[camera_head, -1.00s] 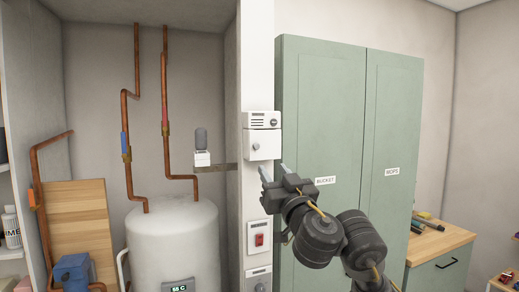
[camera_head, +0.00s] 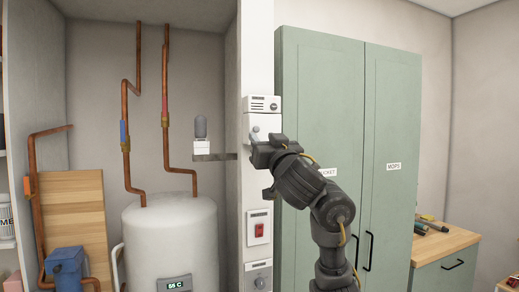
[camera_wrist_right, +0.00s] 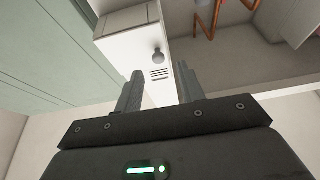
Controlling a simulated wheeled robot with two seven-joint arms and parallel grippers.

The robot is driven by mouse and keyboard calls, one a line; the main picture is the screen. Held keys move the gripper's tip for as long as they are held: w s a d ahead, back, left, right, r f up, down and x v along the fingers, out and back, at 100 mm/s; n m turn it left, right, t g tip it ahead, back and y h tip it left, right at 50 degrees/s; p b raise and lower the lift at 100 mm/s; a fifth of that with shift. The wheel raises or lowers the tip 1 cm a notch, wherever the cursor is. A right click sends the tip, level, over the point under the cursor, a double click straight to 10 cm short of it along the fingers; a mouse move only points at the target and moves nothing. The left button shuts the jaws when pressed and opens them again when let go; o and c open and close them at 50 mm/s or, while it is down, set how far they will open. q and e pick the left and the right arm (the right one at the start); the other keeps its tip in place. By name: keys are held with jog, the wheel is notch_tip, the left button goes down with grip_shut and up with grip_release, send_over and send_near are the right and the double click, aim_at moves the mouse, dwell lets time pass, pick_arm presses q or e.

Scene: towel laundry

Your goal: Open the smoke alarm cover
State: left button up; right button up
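A white box unit (camera_head: 262,104) with dark vent slots and a round button is mounted on the white wall post. Its lower white cover (camera_head: 249,123) is partly hidden behind my right gripper (camera_head: 262,140). In the right wrist view the same white cover (camera_wrist_right: 126,42) carries a grey round knob (camera_wrist_right: 158,55), with the vent slots beside it. My right gripper (camera_wrist_right: 160,80) is open, its two fingers apart and pointing at the unit. The knob shows beyond and between the fingertips, not gripped. The cover looks shut. My left gripper is not in view.
A red-switch box (camera_head: 259,228) and a dial box (camera_head: 259,278) sit lower on the post. Tall green cabinets (camera_head: 320,100) stand close on the right. A white water tank (camera_head: 170,235) with copper pipes is in the left alcove.

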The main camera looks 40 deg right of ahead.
aim_at(257, 130)
jog(key=shift+w+d+r+b, duration=0.1)
jog(key=shift+w+d+b, duration=0.3)
jog(key=shift+w+b, duration=0.3)
jog(key=shift+w+d+r+p, duration=0.1)
jog(key=shift+w+r+p, duration=0.2)
jog(key=shift+w+r, duration=0.2)
jog(key=shift+x, duration=0.8)
jog(key=shift+c, duration=0.3)
grip_shut()
